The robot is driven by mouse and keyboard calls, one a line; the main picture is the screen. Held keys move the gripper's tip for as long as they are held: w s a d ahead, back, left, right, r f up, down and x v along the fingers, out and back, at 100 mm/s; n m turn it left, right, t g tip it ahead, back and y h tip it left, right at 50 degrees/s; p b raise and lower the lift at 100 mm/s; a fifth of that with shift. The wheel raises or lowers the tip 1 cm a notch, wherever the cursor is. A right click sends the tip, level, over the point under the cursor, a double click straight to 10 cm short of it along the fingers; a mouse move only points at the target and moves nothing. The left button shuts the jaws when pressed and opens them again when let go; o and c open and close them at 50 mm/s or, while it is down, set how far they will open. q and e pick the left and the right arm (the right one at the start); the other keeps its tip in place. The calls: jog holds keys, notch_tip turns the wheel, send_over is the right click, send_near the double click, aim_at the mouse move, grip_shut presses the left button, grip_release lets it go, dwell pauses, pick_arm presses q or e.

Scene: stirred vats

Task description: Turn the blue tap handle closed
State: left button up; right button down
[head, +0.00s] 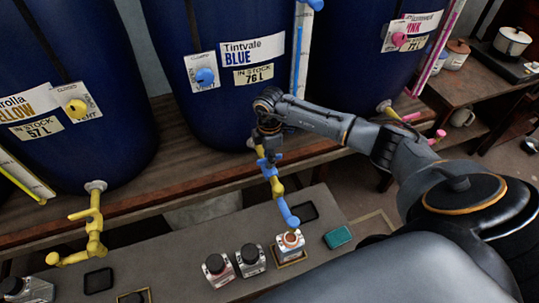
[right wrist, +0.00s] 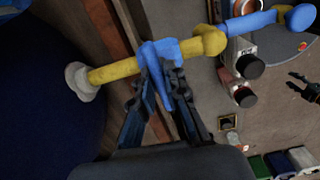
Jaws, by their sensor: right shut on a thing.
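The blue tap handle (head: 262,165) sits on the yellow tap pipe of the middle vat, labelled Tintvale Blue (head: 225,110). In the right wrist view the handle (right wrist: 160,50) lies across the yellow pipe (right wrist: 115,72). My right gripper (right wrist: 163,72) is shut on it, one dark finger on each side. In the head view my right gripper (head: 267,143) reaches the handle from above. The tap's blue spout (head: 289,215) points down at an open bottle (head: 290,243). What seems to be my left gripper (right wrist: 300,86) shows small at the right wrist view's right edge, fingers apart.
Two capped bottles (head: 250,259) stand left of the open one. A black pad (head: 302,211) and a teal pad (head: 338,237) lie nearby on the bench. A yellow tap (head: 95,225) stands at the left. The wooden vat shelf (head: 185,165) runs behind.

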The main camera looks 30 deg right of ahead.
jog(key=shift+r, duration=0.1)
jog(key=c, duration=1.4)
grip_release()
jog(key=shift+o, duration=0.2)
notch_tip(320, 180, up, 12)
